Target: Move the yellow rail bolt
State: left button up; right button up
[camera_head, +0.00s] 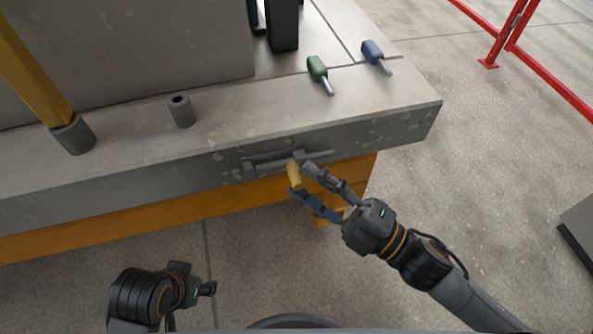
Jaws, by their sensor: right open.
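The yellow rail bolt (293,174) shows as a short yellow handle hanging from a grey slide bar (268,162) on the front side face of the concrete slab. My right gripper (304,181) is open, with one finger to the upper right of the yellow handle and the other at its lower end. The fingertips are very close to the handle; I cannot tell whether they touch it. My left gripper (204,282) is low in the picture, well away from the bolt, and it is unclear how far its fingers are apart.
A green-handled tool (318,70) and a blue-handled tool (373,53) lie on the slab (395,96). A short grey tube (182,111) and a yellow post (32,75) stand further left. A red railing (545,70) is at the upper right. Open floor lies below the slab.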

jog(key=shift+x, duration=1.45)
grip_shut()
